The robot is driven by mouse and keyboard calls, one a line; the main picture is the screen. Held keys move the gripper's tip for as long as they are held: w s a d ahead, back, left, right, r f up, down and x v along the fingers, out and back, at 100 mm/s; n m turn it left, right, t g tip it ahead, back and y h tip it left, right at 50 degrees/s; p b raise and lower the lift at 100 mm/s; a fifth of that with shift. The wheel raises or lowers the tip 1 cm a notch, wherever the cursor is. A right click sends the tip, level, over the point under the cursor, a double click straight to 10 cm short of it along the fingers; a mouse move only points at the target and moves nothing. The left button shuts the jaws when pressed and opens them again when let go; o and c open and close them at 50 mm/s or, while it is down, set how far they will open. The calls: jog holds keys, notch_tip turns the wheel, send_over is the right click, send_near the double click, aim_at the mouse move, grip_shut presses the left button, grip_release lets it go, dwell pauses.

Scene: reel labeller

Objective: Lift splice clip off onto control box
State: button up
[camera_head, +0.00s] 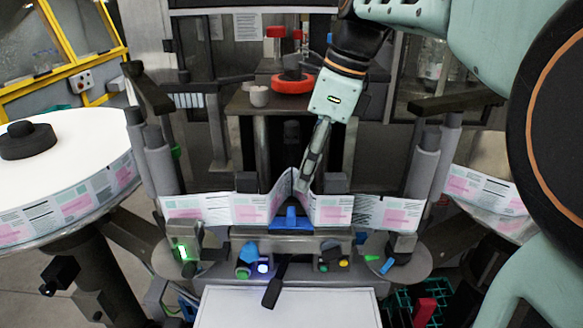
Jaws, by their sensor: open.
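A blue clip-like piece (290,218), which looks like the splice clip, sits at the middle of the machine, at the foot of the peaked label web (340,210). My gripper (305,180) points down just above and right of it, close to the web's peak. Its fingers are seen nearly edge-on; it is open, with nothing visibly held. The grey panel with buttons and lights (300,262), probably the control box, is just below the clip. A black lever-like part (275,285) hangs over its front. Whether the fingertips touch the web is unclear.
A large white label reel (70,175) stands at left, another (485,190) at right. Grey rollers (425,165) flank the web. A red ring-shaped part (293,83) and a pale cup (259,96) stand behind. A bare white surface (330,305) lies in front.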

send_over(292, 210)
jog(key=s+d, duration=0.1)
jog(key=d, duration=0.1)
jog(key=x, duration=0.4)
jog(key=shift+s+d+f, duration=0.15)
jog(key=shift+d+f, duration=0.15)
jog(key=shift+f, duration=0.2)
jog(key=shift+x, duration=2.9)
jog(key=shift+d, duration=0.15)
jog(key=c, duration=1.1)
jog(key=shift+c, duration=0.2)
jog(key=shift+w+r, duration=0.15)
jog(key=shift+w, duration=0.05)
